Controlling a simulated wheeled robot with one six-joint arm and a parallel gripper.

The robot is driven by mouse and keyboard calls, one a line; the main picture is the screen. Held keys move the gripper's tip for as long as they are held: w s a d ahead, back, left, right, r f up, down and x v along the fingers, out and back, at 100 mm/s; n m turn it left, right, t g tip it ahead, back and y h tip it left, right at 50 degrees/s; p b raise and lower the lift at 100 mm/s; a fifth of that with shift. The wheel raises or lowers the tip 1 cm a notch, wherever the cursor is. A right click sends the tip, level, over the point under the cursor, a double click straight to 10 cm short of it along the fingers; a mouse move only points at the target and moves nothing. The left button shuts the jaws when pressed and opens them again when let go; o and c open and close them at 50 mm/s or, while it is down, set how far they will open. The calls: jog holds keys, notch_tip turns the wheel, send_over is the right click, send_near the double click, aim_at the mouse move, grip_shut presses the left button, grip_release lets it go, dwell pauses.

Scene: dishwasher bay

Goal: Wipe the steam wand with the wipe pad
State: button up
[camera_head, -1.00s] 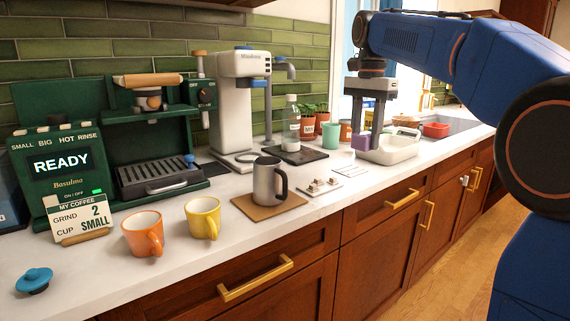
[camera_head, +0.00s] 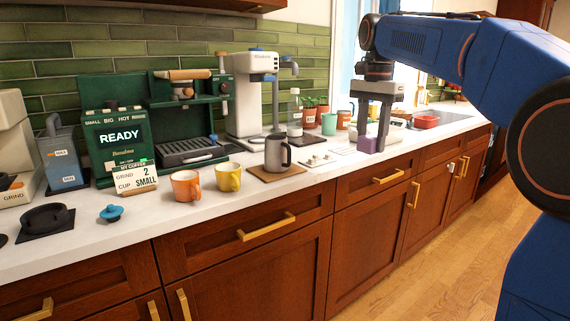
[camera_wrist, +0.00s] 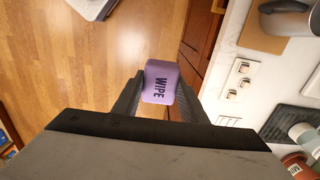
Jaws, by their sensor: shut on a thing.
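My gripper (camera_head: 370,147) points down at the right of the head view, shut on the purple wipe pad (camera_head: 366,144). In the wrist view the pad (camera_wrist: 159,82) reads "WIPE" and sits between both fingers, with the floor and cabinet front behind it. A white coffee machine (camera_head: 243,97) stands at the back of the counter, left of my gripper. A thin grey tube (camera_head: 275,104), which looks like the steam wand, hangs from its front above a grey jug. The pad is well apart from it.
The grey jug (camera_head: 277,153) stands on a brown mat in front of the machine. A bottle (camera_head: 294,113) stands right of the machine. Floor (camera_head: 460,235) before the cabinets is clear.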

jog(key=w+d+f+n, duration=0.2)
jog(key=f+n, duration=0.1)
jog(key=f, duration=2.1)
jog(key=w+d+f+n, duration=0.2)
jog(key=w+f+n, duration=0.1)
jog(key=f, duration=2.1)
jog(key=w+d+f+n, duration=0.2)
jog(key=f+n, duration=0.2)
jog(key=f, duration=2.1)
jog(key=shift+w+d+n, duration=0.3)
jog(key=shift+a+f, duration=0.1)
